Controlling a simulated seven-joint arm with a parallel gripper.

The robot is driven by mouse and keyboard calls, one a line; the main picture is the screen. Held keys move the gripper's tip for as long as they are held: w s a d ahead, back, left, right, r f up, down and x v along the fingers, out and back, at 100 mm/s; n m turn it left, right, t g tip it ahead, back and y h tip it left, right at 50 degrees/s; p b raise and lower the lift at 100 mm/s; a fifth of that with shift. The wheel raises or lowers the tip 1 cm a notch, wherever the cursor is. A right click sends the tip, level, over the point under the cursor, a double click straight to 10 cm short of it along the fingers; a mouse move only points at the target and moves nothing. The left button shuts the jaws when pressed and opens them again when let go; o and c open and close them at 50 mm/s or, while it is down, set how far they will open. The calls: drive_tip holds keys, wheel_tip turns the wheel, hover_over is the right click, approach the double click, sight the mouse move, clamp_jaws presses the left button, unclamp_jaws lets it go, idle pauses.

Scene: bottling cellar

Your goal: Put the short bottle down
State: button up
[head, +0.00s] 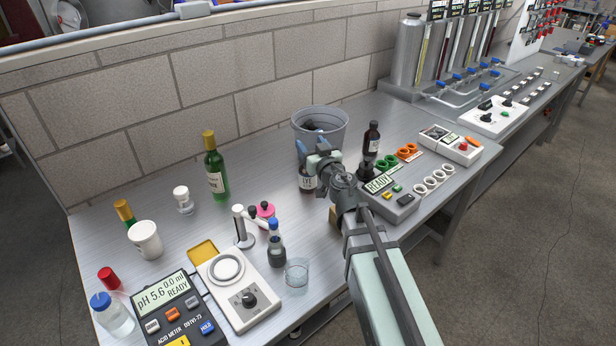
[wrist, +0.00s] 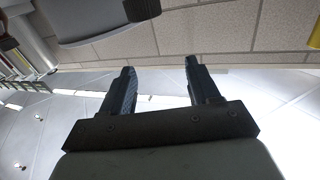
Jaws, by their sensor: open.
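A short dark bottle with a pale label (head: 307,181) stands on the steel bench in front of the grey bucket. Its upper part is hidden behind my gripper in the head view. My gripper (head: 318,153) is open, over and beside the bottle's top. In the wrist view, the gripper (wrist: 160,65) has its two fingers apart with nothing between them. A dark cap (wrist: 142,9) shows beyond the fingertips at the top edge; it looks like this bottle's, but I cannot be sure.
The grey bucket (head: 333,117) stands close behind my gripper. A taller dark bottle (head: 372,139) and a READY box (head: 391,203) are to the right. Bare bench lies around the green bottle.

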drive_tip(key=shift+w+a+f, duration=0.2)
drive_tip(key=shift+w+f, duration=0.25)
drive_tip(key=shift+f, duration=0.7)
drive_tip(key=shift+w+a+f, duration=0.25)
drive_tip(key=shift+w+f, duration=0.2)
drive_tip(key=shift+f, duration=0.75)
drive_tip(key=shift+w+a+f, duration=0.2)
drive_tip(key=shift+w+f, duration=0.25)
drive_tip(key=shift+f, duration=0.7)
drive_tip(key=shift+c, duration=0.2)
clamp_jaws()
